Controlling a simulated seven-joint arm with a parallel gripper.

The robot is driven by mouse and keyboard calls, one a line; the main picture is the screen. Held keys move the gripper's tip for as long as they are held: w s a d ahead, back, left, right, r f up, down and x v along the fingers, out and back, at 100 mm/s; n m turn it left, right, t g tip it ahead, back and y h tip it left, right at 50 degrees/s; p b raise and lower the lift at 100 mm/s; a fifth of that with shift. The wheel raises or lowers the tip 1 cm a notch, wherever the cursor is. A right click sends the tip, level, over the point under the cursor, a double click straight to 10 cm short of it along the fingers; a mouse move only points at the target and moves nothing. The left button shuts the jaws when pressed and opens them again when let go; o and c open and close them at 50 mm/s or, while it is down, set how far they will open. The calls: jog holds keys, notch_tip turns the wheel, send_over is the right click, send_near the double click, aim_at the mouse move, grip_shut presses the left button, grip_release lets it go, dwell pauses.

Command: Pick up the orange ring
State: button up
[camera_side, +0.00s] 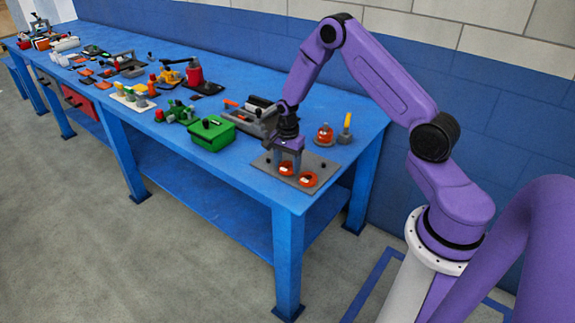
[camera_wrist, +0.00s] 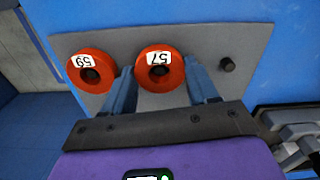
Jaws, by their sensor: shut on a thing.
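My gripper (camera_wrist: 162,84) is over the grey plate (camera_side: 262,167) at the table's near right corner. Its two fingers are shut on the sides of an orange ring (camera_wrist: 160,71) with a white label and a dark centre. That ring also shows in the side view (camera_side: 286,168), low at the plate; I cannot tell whether it touches the plate. A second orange ring (camera_wrist: 90,71) with a white label sits beside it on the plate, close to one finger. In the side view this second ring (camera_side: 307,179) is nearer the table corner.
A dark peg (camera_wrist: 227,64) stands on the plate beyond the other finger. A green box (camera_side: 212,133) and a grey fixture (camera_side: 245,118) stand to the left. An orange-red part (camera_side: 325,134) and a yellow-handled part (camera_side: 345,128) stand behind. The table edge is close in front.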

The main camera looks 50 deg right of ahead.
jog(key=shift+r, duration=0.3)
notch_tip(320, 180, up, 2)
jog(key=shift+r, duration=0.15)
jog(key=s+a+r, duration=0.3)
jog(key=s+r, duration=0.7)
jog(key=s, duration=0.3)
jog(key=w+d+m, duration=0.2)
jog(key=w+d, duration=0.2)
jog(key=d, duration=0.4)
jog(key=w+d+m, duration=0.2)
jog(key=w+d, duration=0.2)
jog(key=d, duration=0.5)
jog(key=w+d+m, duration=0.1)
jog(key=w+d, duration=0.4)
jog(key=d, duration=0.3)
jog(key=shift+d+r+m, duration=0.1)
jog(key=shift+d+m, duration=0.1)
jog(key=shift+m, duration=0.2)
jog(key=shift+f, duration=2.45)
jog(key=shift+d+f, duration=0.1)
jog(key=shift+f, duration=2)
